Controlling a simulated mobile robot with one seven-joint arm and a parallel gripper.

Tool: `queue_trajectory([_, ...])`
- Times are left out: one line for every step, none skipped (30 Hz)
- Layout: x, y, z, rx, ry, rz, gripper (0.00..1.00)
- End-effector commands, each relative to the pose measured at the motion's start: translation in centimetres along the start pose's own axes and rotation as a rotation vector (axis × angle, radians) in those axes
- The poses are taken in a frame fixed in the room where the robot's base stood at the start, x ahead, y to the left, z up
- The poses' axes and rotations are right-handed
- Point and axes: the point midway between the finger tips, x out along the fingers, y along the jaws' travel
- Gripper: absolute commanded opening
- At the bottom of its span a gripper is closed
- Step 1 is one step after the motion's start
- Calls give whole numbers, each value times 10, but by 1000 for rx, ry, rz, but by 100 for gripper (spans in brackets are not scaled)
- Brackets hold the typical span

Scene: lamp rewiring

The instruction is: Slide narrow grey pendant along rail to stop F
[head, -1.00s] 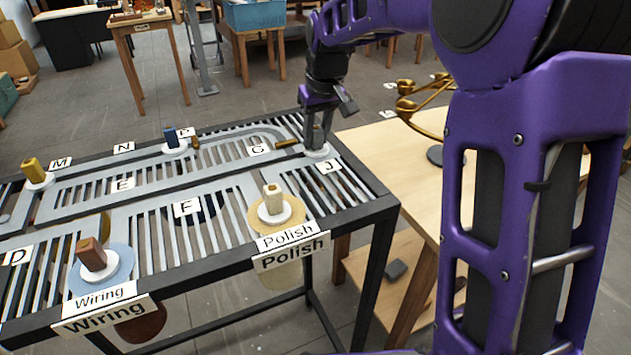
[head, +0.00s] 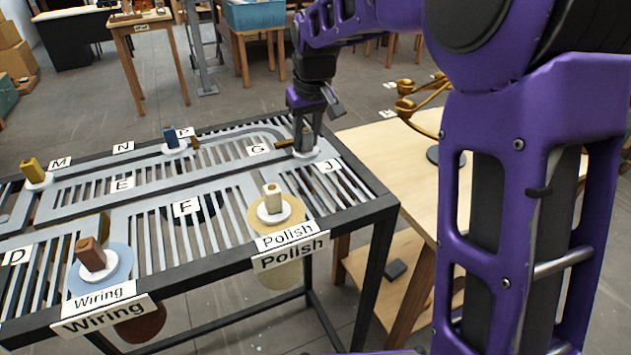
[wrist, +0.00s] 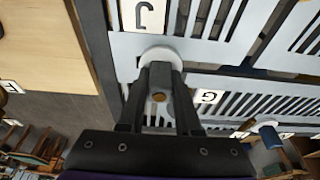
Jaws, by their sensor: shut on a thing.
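My gripper (head: 303,147) is at the right end of the slotted rail table, between the G and J labels, and is shut on the knob of a slider. The slider's white disc (head: 314,156) shows around the fingertips. In the wrist view the fingers (wrist: 158,98) close on it with a small brownish tip between them, and the white disc (wrist: 163,54) lies beyond. The knob is mostly hidden by the fingers, and the pendant below it cannot be made out. The F label (head: 187,207), marking stop F, is on the rail plate left of the Polish slider.
A beige knob (head: 272,197) stands at the Polish sign (head: 290,249), a brown one (head: 91,254) at Wiring. A wooden table (head: 385,150) with brass arms stands at right.

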Motion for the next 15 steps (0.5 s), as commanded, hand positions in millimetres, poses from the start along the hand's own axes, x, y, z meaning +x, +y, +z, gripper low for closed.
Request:
queue_trajectory([4, -9, 3, -5, -10, -6, 0])
queue_trajectory([4, -12, 3, -5, -10, -6, 0])
queue_trajectory([4, -16, 3, -4, -10, -6, 0])
queue_trajectory([4, -19, 2, -5, -10, -6, 0])
queue_trajectory([4, -22, 2, -5, -10, -6, 0])
queue_trajectory([4, -26, 2, -6, -9, -6, 0])
queue_trajectory([4, -29, 3, -5, -9, -6, 0])
queue_trajectory([4, -32, 3, -6, -9, -6, 0])
queue_trajectory([4, -36, 3, -6, -9, -6, 0])
queue_trajectory([4, -39, 3, -6, -9, -6, 0])
queue_trajectory([4, -42, 2, -5, -9, -6, 0])
queue_trajectory([4, -46, 2, -6, -9, -6, 0])
queue_trajectory([4, -49, 3, -6, -9, -6, 0])
queue_trajectory([4, -52, 3, -5, -9, -6, 0])
queue_trajectory([4, -56, 3, -5, -9, -6, 0])
